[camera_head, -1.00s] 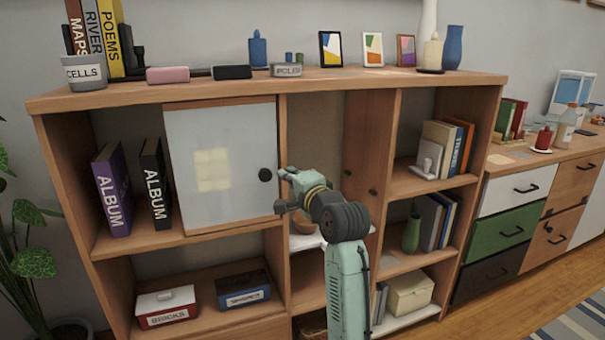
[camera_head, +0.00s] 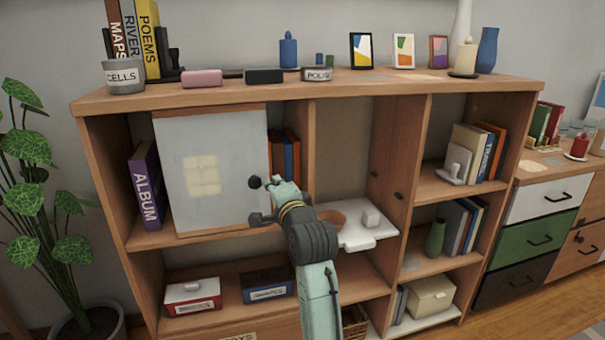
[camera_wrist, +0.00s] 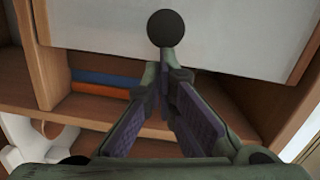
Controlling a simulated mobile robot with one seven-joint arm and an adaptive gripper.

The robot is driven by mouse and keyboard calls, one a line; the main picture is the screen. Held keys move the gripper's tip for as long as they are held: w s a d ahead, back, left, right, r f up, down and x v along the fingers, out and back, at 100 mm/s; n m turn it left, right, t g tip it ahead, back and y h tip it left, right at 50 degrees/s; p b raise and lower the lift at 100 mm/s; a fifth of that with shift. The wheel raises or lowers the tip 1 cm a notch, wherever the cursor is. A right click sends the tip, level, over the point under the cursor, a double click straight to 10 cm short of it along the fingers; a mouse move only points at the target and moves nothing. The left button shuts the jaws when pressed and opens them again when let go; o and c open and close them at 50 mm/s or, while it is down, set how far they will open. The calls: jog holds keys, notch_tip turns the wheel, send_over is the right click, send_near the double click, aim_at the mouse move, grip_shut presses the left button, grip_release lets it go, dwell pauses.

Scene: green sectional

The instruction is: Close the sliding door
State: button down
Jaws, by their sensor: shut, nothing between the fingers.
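The sliding door (camera_head: 215,165) is a pale panel with wooden strips at top and bottom, in the cabinet's upper left bay. It covers the middle of the bay. A purple album (camera_head: 146,185) shows past its left edge, and orange and blue books (camera_head: 288,158) show past its right edge. Its round black knob (camera_head: 254,182) is near the right edge; it also shows in the wrist view (camera_wrist: 166,28). My gripper (camera_head: 270,186) is at the knob's right side. In the wrist view, its shut fingertips (camera_wrist: 165,62) are just below the knob; contact is hard to tell.
The wooden cabinet (camera_head: 330,90) carries books, frames and vases on top. A white shelf piece (camera_head: 355,236) sticks out of the middle bay, right of my arm. A wooden panel with a dark knob (camera_head: 398,196) stands beside it. A potted plant (camera_head: 45,200) is at left.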

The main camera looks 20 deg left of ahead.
jog(key=p, duration=0.3)
send_near(212, 183)
jog(key=x, duration=0.4)
jog(key=shift+w+a, duration=0.1)
jog(key=shift+w, duration=0.05)
